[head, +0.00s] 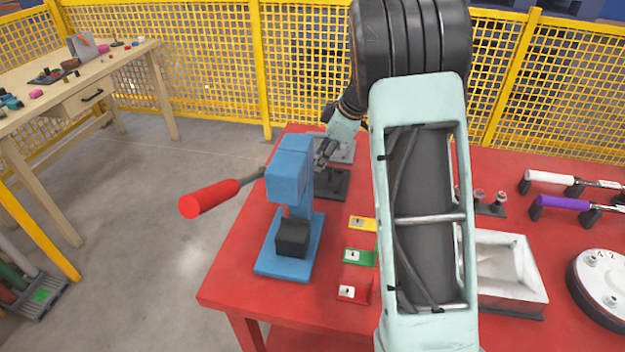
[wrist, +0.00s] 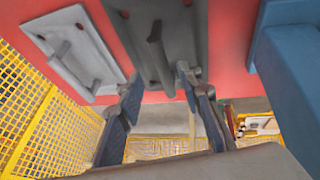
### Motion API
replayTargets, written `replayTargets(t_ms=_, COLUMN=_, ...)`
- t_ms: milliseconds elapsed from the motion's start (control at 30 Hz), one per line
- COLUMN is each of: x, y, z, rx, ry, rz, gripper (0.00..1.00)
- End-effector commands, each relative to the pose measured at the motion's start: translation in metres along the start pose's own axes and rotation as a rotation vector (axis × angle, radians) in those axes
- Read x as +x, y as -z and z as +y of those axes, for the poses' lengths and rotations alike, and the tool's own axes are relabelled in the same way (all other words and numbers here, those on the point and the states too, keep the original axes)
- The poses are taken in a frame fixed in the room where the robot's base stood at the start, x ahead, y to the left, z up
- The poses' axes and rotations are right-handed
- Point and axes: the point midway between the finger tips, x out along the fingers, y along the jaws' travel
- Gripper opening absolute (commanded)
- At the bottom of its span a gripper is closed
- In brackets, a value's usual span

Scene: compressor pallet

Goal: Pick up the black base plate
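The dark base plate (head: 335,188) lies on the red table behind the blue press, partly hidden by the press. In the wrist view the base plate (wrist: 188,25) is at the top centre, with an upright handle-like bar (wrist: 158,55) rising from it. In the wrist view my gripper (wrist: 160,88) is open, with one finger on each side of the bar. No contact with the bar is visible.
The blue press (head: 292,170) with its red-handled lever (head: 210,198) stands close by; it also fills the right of the wrist view (wrist: 295,75). A light grey plate (wrist: 75,45) with a handle lies beside the base plate. Yellow mesh fencing (head: 200,65) runs behind the table.

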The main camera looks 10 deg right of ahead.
Motion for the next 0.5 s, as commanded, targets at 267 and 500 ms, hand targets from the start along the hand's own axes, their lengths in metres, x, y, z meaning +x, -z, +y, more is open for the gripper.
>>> replayTargets(t_ms=267, x=0.040, y=-0.001, z=-0.006, rx=0.001, ry=0.004, rz=-0.002, gripper=0.33)
replayTargets(t_ms=500, x=0.051, y=0.000, z=-0.004, rx=0.000, ry=0.000, rz=0.000, gripper=0.33)
